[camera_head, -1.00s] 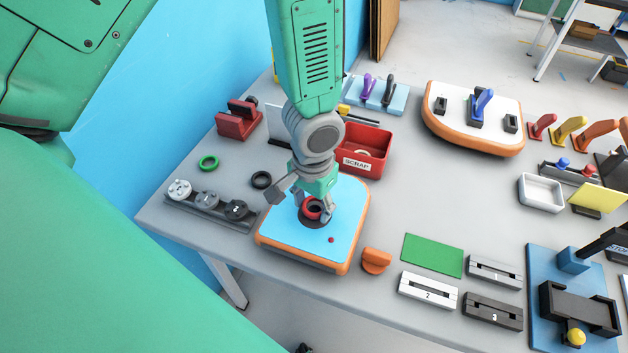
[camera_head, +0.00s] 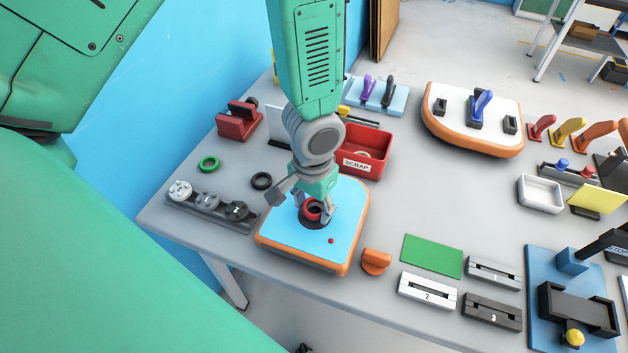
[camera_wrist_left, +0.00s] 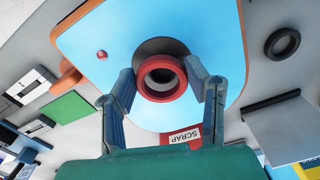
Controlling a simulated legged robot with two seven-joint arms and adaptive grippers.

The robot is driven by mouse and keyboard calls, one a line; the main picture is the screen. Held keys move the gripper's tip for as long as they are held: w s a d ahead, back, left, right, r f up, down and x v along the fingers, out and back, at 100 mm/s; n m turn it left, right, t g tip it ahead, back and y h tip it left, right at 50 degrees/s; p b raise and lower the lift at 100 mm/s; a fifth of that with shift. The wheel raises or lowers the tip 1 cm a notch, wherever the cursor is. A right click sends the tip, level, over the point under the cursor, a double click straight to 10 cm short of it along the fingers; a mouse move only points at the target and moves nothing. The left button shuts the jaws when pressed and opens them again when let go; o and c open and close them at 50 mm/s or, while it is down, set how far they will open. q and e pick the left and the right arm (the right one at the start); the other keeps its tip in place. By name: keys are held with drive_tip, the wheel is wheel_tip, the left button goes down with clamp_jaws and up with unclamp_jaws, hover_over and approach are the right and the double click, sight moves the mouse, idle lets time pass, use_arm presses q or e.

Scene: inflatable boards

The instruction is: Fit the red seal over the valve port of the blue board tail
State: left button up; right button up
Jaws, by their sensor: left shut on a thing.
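The blue board tail (camera_head: 294,246) with an orange edge lies near the table's front left. Its dark round valve port (camera_head: 307,222) also shows in the left wrist view (camera_wrist_left: 150,47). My left gripper (camera_head: 314,210) is over the port, shut on the red seal (camera_head: 312,212). In the left wrist view, its two fingers (camera_wrist_left: 165,88) hold the red ring (camera_wrist_left: 163,93) from both sides. The ring overlaps the port and looks slightly offset from the dark collar. I cannot tell whether it touches the port. My right gripper is not in view.
A green ring (camera_head: 209,163) and a black ring (camera_head: 261,180) lie left of the board. The red SCRAP bin (camera_head: 365,150) stands close behind it. An orange piece (camera_head: 376,261) and a green sheet (camera_head: 432,255) lie to its right.

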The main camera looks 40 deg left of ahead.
use_arm(q)
drive_tip(key=shift+f+b, duration=0.55)
drive_tip(key=shift+f, duration=0.4)
drive_tip(key=o, duration=0.9)
drive_tip(key=shift+o, duration=0.2)
drive_tip(key=shift+r, duration=0.2)
wheel_tip(320, 180, up, 12)
drive_tip(key=shift+f, duration=0.25)
